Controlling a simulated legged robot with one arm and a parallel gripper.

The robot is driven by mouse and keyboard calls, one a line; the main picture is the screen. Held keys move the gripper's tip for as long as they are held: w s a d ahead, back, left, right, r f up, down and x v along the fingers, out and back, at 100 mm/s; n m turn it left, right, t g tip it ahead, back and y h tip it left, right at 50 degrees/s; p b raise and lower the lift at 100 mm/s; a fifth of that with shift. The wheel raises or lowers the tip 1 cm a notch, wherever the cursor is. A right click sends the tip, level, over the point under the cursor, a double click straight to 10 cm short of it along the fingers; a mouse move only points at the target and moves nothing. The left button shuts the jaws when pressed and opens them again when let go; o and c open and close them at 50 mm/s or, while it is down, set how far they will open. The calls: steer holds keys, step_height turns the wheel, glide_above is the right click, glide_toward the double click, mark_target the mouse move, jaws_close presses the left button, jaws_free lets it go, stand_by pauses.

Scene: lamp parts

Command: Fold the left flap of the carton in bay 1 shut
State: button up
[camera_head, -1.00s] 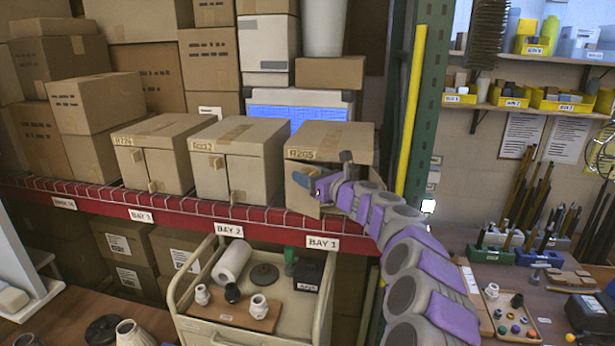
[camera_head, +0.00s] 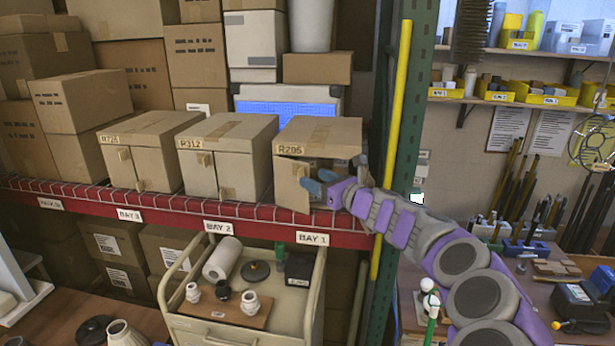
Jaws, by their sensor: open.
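The carton marked R205 (camera_head: 319,133) stands on the shelf above the BAY 1 label (camera_head: 312,239). Its left flap (camera_head: 290,186) is a tan panel at the left of the front and looks ajar. A dark gap shows under the top edge of the front. My gripper (camera_head: 316,187) is open at the carton's front, with its bluish fingers beside the left flap's right edge. I cannot tell whether they touch the flap. My gripper and wrist hide much of the right side of the front.
Two cartons, R312 (camera_head: 228,137) and another (camera_head: 150,137), stand to the left with front flaps shut. A cart (camera_head: 190,325) is below.

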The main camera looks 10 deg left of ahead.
steer(key=v, duration=0.9)
steer(key=shift+d, duration=0.25)
steer(key=shift+s, duration=0.1)
